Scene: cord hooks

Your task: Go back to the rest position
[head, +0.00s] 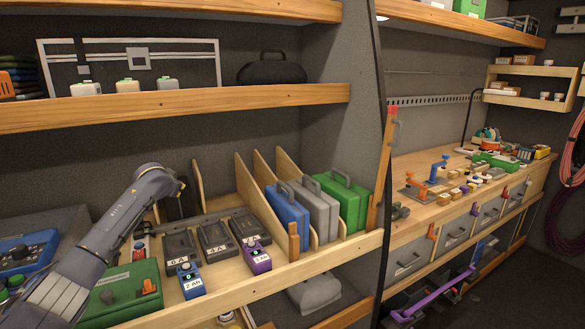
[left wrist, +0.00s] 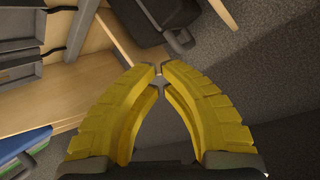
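My left arm (head: 110,230) comes in from the lower left of the head view and reaches over the wooden shelf. Its fingers are hidden there behind the wrist. In the left wrist view the yellow fingers of my left gripper (left wrist: 160,69) curve together, their tips almost meeting with nothing visible between them. A black object (left wrist: 150,25) lies beyond the fingertips, apart from them as far as I can tell. My right gripper is in neither view.
The shelf holds dark chargers (head: 215,239), a blue device (head: 190,281), a purple device (head: 257,258) and a green box (head: 125,292). Upright dividers and blue, grey and green cases (head: 347,203) stand to the right. An upper shelf (head: 180,105) runs above. Pink cords (head: 573,150) hang at far right.

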